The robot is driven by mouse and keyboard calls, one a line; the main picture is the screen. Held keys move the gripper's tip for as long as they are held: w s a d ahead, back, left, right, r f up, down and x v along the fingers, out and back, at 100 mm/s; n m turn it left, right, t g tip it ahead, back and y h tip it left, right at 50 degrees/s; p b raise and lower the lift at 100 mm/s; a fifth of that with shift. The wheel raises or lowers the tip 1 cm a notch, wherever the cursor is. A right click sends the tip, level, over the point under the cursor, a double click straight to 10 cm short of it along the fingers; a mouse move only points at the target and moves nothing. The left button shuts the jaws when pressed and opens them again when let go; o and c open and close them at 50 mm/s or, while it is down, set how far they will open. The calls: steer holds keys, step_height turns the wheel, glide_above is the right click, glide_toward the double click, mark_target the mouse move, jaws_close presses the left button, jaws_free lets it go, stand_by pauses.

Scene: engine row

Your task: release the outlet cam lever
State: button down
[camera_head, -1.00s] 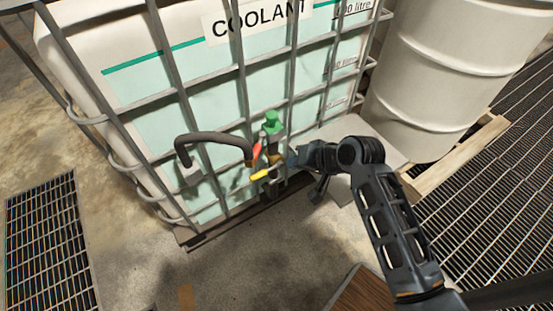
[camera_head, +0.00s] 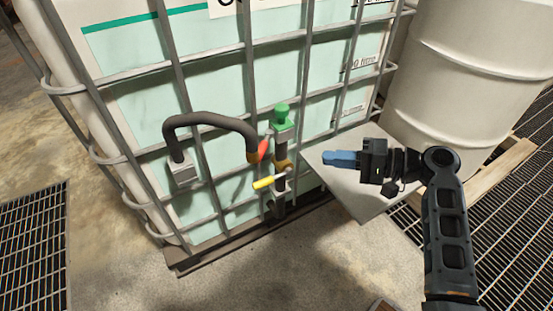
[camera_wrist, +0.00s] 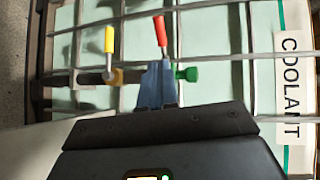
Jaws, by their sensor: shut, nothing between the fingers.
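The outlet pipework stands at the front of the caged coolant tank. It carries a red lever (camera_head: 263,149) by the hose end and a yellow lever (camera_head: 264,183) lower down. I cannot tell by label which is the cam lever. In the wrist view the red lever (camera_wrist: 160,32) points up beyond my fingertips and the yellow lever (camera_wrist: 109,40) is to their left. My gripper (camera_head: 326,157) has blue fingers, shut and empty, to the right of the pipework and apart from it in the head view. The blue fingers (camera_wrist: 158,66) partly cover the pipe in the wrist view.
A green cap (camera_head: 281,111) tops the pipe. A dark hose (camera_head: 212,120) arches left to a grey block (camera_head: 184,173). The tank's grey cage bars (camera_head: 248,70) are close behind. A pale drum (camera_head: 470,90) stands at right. Concrete floor in front is open.

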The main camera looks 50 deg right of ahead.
mark_target(264, 152)
stand_by(0.3)
steer(key=b+x, duration=0.1)
steer(key=x, duration=1.3)
steer(key=shift+a, duration=0.1)
